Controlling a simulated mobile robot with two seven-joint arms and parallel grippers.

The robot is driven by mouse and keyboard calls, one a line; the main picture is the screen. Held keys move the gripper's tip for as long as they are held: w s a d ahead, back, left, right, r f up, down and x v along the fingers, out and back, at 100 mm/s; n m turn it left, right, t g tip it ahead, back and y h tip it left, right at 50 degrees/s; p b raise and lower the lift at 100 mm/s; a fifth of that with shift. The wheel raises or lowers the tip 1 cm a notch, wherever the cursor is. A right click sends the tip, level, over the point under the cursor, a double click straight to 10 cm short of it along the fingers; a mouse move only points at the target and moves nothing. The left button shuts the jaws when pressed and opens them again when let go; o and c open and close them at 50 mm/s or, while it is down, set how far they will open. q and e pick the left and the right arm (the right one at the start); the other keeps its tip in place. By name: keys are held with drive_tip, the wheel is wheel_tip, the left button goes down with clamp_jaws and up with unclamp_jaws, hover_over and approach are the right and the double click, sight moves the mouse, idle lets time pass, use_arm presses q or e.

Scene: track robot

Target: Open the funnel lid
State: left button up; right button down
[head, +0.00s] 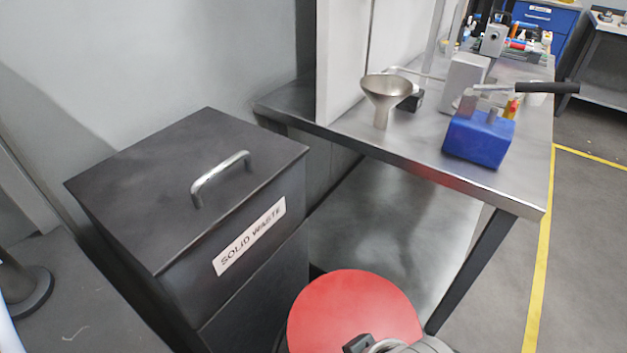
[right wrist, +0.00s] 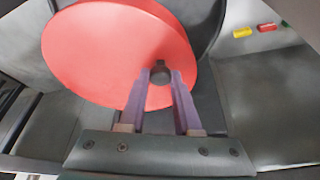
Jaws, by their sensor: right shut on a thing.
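The funnel lid is a round red disc (head: 350,305) at the bottom middle of the head view, beside the black waste bin. It also fills the upper middle of the right wrist view (right wrist: 100,55). My right gripper (right wrist: 160,78) is shut on the small dark handle (right wrist: 160,73) near the lid's lower right edge. A dark curved surface (right wrist: 208,35) shows behind the lid's right edge; I cannot tell how far the lid stands from it. The head view shows only part of my right gripper at its bottom edge. My left gripper is not in view.
A black bin (head: 120,195) marked SOLID WASTE stands to the left. A steel table (head: 420,150) behind holds a metal funnel (head: 386,90) and a blue device (head: 480,140). A yellow line (head: 540,260) marks open floor at right.

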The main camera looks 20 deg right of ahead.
drive_tip(key=shift+r, duration=0.15)
drive_tip(key=shift+w+d+r+g+y+p, duration=0.1)
drive_tip(key=shift+d+r+g+y+p, duration=0.05)
drive_tip(key=shift+r+p, duration=0.25)
drive_tip(key=shift+w+d+r+g+y+p, duration=0.1)
drive_tip(key=shift+r+g+y+p, duration=0.05)
drive_tip(key=shift+r+p, duration=0.25)
drive_tip(key=shift+w+d+r+y+p, duration=0.15)
drive_tip(key=shift+r+y+p, duration=0.1)
drive_tip(key=shift+r, duration=0.15)
drive_tip(key=shift+d+r+y+p, duration=0.15)
drive_tip(key=shift+r+p, duration=0.1)
drive_tip(key=shift+r, duration=0.15)
drive_tip(key=w+d+r+m+g+y+b, duration=0.1)
drive_tip(key=w+d+r+g+y+b, duration=0.1)
drive_tip(key=r, duration=0.4)
drive_tip(key=shift+w+d+r+g+y, duration=0.35)
drive_tip(key=shift+w+d+g+y, duration=0.2)
drive_tip(key=shift+d+g+y, duration=0.35)
drive_tip(key=c, duration=0.6)
unclamp_jaws()
drive_tip(key=shift+c, duration=0.2)
drive_tip(key=shift+d, duration=0.1)
